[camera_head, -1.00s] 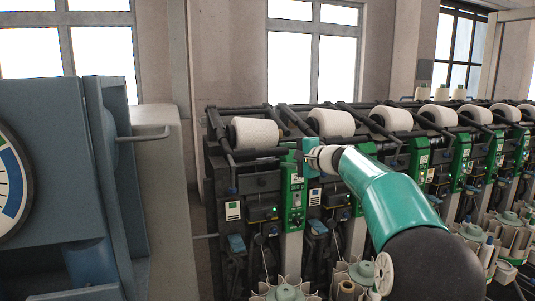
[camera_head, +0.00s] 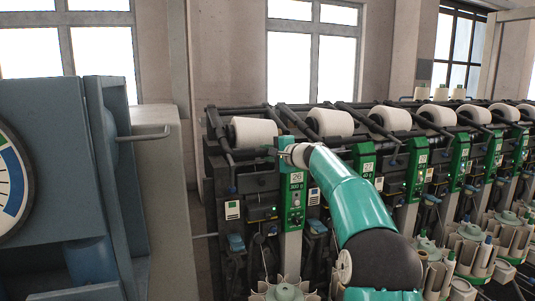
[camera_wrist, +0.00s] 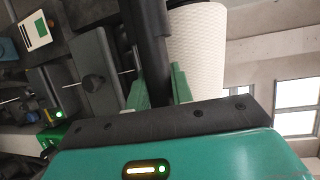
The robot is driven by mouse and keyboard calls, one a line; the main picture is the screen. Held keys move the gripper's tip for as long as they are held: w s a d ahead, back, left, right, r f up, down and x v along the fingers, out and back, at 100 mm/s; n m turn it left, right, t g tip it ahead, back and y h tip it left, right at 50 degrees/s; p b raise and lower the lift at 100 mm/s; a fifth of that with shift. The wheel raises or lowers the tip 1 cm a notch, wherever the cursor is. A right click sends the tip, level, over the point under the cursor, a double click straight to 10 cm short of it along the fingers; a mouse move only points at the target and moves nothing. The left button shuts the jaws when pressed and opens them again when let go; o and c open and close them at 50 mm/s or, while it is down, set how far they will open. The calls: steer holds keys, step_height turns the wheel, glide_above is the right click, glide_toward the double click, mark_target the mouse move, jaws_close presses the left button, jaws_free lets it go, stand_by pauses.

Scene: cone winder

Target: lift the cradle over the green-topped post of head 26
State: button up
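Head 26 (camera_head: 295,195) has a green front with the number 26, at the near left end of the machine. Its cradle (camera_head: 276,122) is a dark arm beside a white cone (camera_head: 254,131), in the lowered position. My gripper (camera_head: 284,147) is at the top of head 26, by the cradle's front end. In the wrist view, the dark cradle bar (camera_wrist: 152,40) runs between my two green fingers (camera_wrist: 160,92). The fingers stand one on each side of it; any firm contact is not clear. The green-topped post is not clearly distinguishable behind my gripper.
More heads with white cones (camera_head: 330,122) continue to the right. A blue-grey cabinet (camera_head: 75,170) with a dial and a bent handle (camera_head: 146,134) stands at the left. The white cone also shows close beside the bar in the wrist view (camera_wrist: 198,50).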

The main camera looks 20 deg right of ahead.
jaws_close()
step_height(320, 180, up, 10)
steer(key=s, duration=0.1)
steer(key=shift+s, duration=0.3)
steer(key=o, duration=0.7)
jaws_free()
steer(key=shift+s, duration=0.1)
steer(key=v, duration=1.3)
steer(key=shift+s+d, duration=0.2)
steer(key=shift+s, duration=0.05)
